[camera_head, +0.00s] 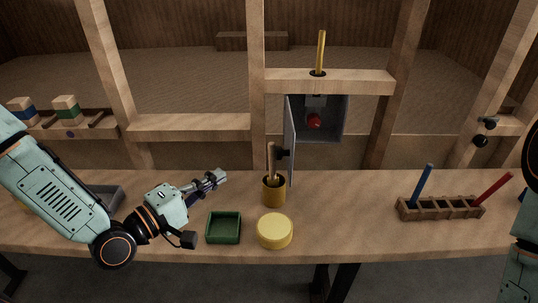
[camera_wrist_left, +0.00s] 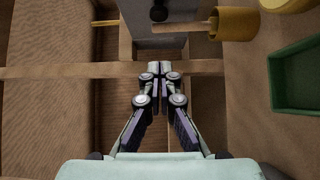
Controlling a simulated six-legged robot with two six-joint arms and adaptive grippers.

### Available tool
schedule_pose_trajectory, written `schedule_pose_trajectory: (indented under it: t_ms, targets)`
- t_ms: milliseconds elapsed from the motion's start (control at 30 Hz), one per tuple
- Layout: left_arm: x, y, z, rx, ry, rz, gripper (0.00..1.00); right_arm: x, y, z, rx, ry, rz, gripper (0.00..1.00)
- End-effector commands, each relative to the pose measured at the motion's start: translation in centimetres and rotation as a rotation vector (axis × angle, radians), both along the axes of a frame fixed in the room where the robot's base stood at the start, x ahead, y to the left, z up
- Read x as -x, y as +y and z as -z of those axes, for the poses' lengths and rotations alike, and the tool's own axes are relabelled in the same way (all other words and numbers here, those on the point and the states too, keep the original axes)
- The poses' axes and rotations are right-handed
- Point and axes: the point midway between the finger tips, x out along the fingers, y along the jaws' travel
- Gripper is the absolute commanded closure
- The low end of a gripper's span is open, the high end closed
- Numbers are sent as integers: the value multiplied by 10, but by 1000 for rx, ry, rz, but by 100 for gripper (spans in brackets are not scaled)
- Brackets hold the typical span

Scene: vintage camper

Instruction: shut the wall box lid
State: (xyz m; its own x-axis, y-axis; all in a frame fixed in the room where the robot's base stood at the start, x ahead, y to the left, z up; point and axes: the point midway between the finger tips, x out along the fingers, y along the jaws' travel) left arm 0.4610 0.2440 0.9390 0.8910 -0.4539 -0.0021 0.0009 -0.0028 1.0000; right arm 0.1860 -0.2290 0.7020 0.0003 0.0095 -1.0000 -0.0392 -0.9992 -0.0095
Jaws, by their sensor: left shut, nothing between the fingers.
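The grey wall box (camera_head: 333,133) hangs below a wooden crosspiece at the back of the bench. Its grey lid (camera_head: 290,130) stands open, swung out toward me at the box's left side. A dark knob (camera_head: 282,153) sticks out from the lid. My left gripper (camera_head: 221,175) is shut and empty, above the bench to the left of the lid and apart from it. In the left wrist view, the shut fingertips (camera_wrist_left: 158,68) point toward the grey lid (camera_wrist_left: 182,14) and its dark knob (camera_wrist_left: 159,13). My right gripper is out of view; only part of that arm shows.
A mustard cup (camera_head: 273,191) with a wooden-handled tool stands just in front of the lid. A green tray (camera_head: 223,229) and a yellow round tin (camera_head: 274,231) are nearer. A wooden rack (camera_head: 440,209) is at right. The bench between tin and rack is clear.

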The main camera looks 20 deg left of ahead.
Motion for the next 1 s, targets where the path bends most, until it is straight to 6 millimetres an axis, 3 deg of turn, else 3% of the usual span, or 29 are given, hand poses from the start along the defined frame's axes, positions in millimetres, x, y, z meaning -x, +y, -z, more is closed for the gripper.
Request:
schedule_pose_trajectory:
  t_ms: [267,1000]
  targets:
    - [-17,-10,2,-2,-2,3,100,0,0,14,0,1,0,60]
    - [-90,-54,1,-2,-1,5,100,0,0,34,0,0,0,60]
